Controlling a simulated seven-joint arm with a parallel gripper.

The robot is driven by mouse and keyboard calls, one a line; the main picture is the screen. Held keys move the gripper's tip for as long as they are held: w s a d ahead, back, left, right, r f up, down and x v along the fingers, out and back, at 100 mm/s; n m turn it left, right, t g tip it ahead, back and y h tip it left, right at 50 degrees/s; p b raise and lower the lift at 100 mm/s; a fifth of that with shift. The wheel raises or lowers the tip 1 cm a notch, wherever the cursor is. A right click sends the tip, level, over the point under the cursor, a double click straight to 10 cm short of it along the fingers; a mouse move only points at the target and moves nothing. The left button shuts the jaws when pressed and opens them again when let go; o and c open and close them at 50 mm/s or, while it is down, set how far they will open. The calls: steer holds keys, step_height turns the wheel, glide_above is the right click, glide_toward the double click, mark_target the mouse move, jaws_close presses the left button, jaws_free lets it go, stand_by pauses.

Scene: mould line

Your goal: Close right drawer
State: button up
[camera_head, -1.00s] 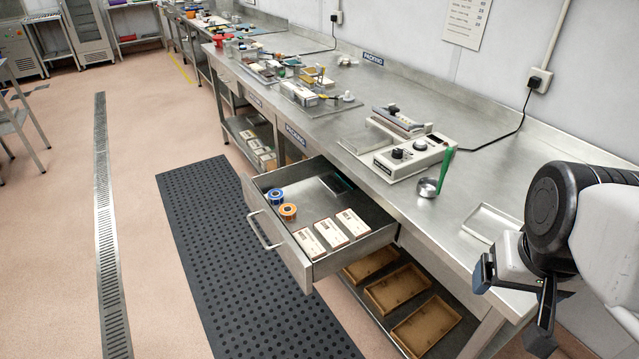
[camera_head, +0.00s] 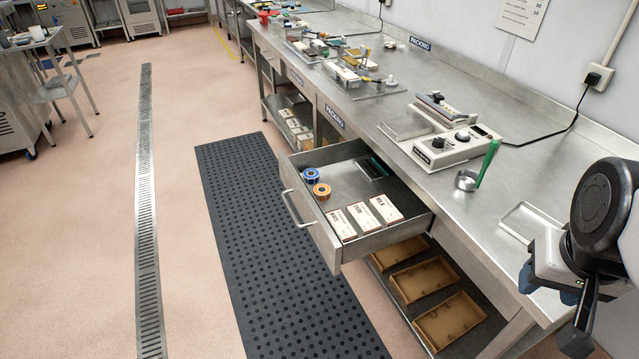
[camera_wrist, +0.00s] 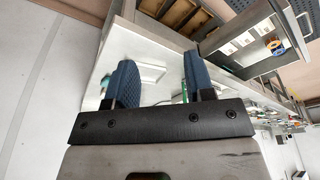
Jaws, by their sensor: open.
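The drawer (camera_head: 310,222) under the steel bench is pulled well out, with a bar handle (camera_head: 297,210) on its front. It holds a blue roll (camera_head: 311,175), an orange roll (camera_head: 321,191), several white boxes (camera_head: 363,216) and a dark item at the back. My gripper (camera_head: 556,300) is at the right edge, by the bench's front edge, apart from the drawer. In the wrist view my gripper (camera_wrist: 157,82) has its two blue fingers apart with nothing gripped. The drawer (camera_wrist: 238,38) also shows there, upper right, beyond the fingers.
The bench top (camera_head: 430,190) carries a sealing machine (camera_head: 450,142), a metal cup with a green-handled tool (camera_head: 470,178) and a shallow tray (camera_head: 528,222). Wooden trays (camera_head: 420,280) lie on the shelf below. The floor with a black mat (camera_head: 265,220) is clear before the drawer.

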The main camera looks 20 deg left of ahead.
steer(key=shift+w+a, duration=0.15)
steer(key=shift+w, duration=0.2)
steer(key=shift+c, duration=1.1)
steer(key=w+a+n, duration=0.1)
steer(key=w+n, duration=0.1)
steer(key=w, duration=0.1)
steer(key=shift+a+f+g+h, duration=0.1)
steer(key=shift+a+g+h, duration=0.2)
steer(key=shift+a+g, duration=0.1)
jaws_close()
steer(key=w+a+f+n+h, duration=0.2)
steer(key=w+a+f+n, duration=0.2)
steer(key=w+a+n, duration=0.55)
steer(key=w+a+f+n+h, duration=0.3)
steer(key=w+a, duration=0.4)
steer(key=a, duration=0.8)
steer(key=s+a+f+n+t, duration=0.1)
steer(key=a+f+n, duration=0.3)
steer(key=a+f, duration=0.3)
steer(key=s+a+f+n+t, duration=0.2)
steer(key=a+f+n, duration=0.2)
steer(key=a, duration=1.1)
steer(key=s+a+f+n+t+h, duration=0.1)
steer(key=a+f+n, duration=0.3)
steer(key=a+f, duration=0.5)
steer(key=a+t, duration=0.1)
steer(key=a, duration=0.1)
steer(key=shift+s+a+f+n, duration=0.3)
steer(key=shift+s+a+n, duration=0.05)
steer(key=shift+s+a, duration=0.05)
